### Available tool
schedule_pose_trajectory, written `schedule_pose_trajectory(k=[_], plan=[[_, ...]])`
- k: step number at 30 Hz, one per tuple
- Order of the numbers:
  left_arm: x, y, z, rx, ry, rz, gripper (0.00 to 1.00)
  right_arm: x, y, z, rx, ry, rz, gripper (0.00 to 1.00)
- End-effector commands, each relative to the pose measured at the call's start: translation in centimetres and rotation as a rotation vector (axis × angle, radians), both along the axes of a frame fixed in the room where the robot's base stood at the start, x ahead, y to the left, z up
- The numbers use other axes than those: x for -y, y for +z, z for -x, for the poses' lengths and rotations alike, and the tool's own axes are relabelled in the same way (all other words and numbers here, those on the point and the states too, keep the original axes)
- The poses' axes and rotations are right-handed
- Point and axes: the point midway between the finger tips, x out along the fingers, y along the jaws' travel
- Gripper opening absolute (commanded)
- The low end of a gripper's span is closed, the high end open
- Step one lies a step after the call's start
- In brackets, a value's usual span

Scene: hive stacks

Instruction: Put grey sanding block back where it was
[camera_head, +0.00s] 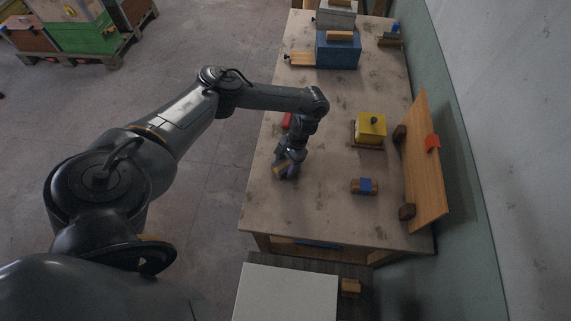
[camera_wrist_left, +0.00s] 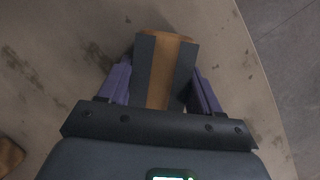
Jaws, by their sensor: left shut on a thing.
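The grey sanding block, a wooden core with grey sides, is held between the purple fingers of my left gripper. It shows most clearly in the left wrist view, where the block (camera_wrist_left: 166,75) sticks out past the fingertips of my left gripper (camera_wrist_left: 163,88). In the head view my left gripper (camera_head: 287,166) is over the left edge area of the worktable (camera_head: 310,207), with the block (camera_head: 280,168) partly hidden by the fingers. I cannot tell whether the block touches the tabletop. My right gripper is in neither view.
A wooden block with a blue band (camera_head: 364,186) lies right of my gripper. A yellow box (camera_head: 371,125) stands behind it. A blue box (camera_head: 338,52) stands farther back. The front middle is clear.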

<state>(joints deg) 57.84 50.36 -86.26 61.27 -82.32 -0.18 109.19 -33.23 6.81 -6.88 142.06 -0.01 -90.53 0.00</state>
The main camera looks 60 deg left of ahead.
Motion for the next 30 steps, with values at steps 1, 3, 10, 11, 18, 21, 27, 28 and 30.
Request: schedule_pose_trajectory(k=[1, 3, 10, 11, 18, 21, 27, 28, 30], plan=[[0.0, 0.0, 0.0, 0.000, 0.000, 0.000, 0.35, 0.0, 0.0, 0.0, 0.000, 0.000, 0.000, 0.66], [0.0, -0.1, 0.0, 0.000, 0.000, 0.000, 0.35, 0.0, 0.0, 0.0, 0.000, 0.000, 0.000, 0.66], [0.0, -0.3, 0.0, 0.000, 0.000, 0.000, 0.88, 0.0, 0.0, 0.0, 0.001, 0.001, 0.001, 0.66], [0.0, -0.2, 0.0, 0.000, 0.000, 0.000, 0.89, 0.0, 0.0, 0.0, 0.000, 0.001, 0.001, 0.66], [0.0, -0.2, 0.0, 0.000, 0.000, 0.000, 0.89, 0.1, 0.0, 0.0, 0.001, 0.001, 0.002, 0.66], [0.0, 0.1, 0.0, 0.001, 0.000, 0.000, 0.89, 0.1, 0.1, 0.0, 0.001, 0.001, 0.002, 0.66], [-0.1, 2.3, -0.9, 0.003, -0.001, 0.001, 0.89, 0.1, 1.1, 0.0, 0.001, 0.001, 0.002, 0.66], [-0.1, 2.8, -1.1, 0.003, 0.000, 0.000, 0.89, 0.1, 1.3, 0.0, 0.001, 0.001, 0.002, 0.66], [-0.2, 4.2, -1.6, 0.004, -0.001, -0.001, 0.89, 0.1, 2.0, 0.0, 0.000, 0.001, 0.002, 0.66]])
